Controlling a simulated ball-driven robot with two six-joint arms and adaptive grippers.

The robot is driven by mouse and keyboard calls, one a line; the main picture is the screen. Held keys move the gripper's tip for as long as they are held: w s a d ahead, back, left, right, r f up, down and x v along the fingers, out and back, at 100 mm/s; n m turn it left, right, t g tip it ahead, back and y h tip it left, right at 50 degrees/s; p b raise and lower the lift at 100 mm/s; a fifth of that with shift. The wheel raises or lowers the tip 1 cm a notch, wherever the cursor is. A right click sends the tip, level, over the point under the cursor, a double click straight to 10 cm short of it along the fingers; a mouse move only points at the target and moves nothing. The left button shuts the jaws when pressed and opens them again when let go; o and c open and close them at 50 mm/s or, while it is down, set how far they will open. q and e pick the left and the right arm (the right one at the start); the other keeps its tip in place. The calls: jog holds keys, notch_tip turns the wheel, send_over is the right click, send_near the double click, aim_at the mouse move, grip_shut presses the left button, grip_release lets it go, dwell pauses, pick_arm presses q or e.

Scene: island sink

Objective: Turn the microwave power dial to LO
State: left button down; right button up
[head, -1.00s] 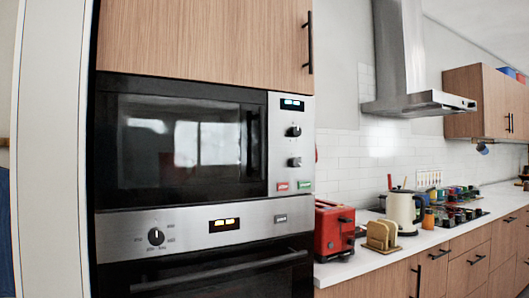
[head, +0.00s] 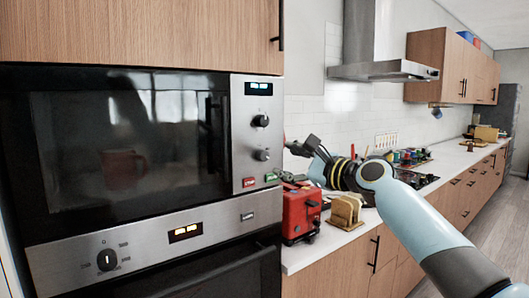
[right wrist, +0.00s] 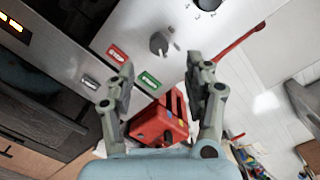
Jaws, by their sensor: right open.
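The built-in microwave (head: 130,150) has a steel control panel on its right. The panel carries a black upper dial (head: 261,121) and a grey lower dial (head: 262,155); I cannot read their markings or tell which sets power. My right gripper (head: 287,162) is open and empty, just right of the panel's lower part. In the right wrist view, the lower dial (right wrist: 158,43) shows ahead between and beyond the open fingertips (right wrist: 160,67), not visibly touched. The upper dial (right wrist: 207,4) is cut off at the top edge. My left gripper is not in view.
Red stop (head: 249,182) and green start (head: 271,176) buttons sit below the dials. A red toaster (head: 301,213) and a toast rack (head: 345,211) stand on the counter under my right arm. An oven dial (head: 107,260) is below. A red mug shape (head: 123,170) shows in the microwave door.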

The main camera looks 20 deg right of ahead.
aim_at(265, 156)
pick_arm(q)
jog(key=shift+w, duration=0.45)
pick_arm(e)
jog(key=x, duration=0.8)
jog(key=shift+w+a+f, duration=0.1)
jog(key=shift+w, duration=0.05)
jog(key=shift+c, duration=0.4)
grip_shut()
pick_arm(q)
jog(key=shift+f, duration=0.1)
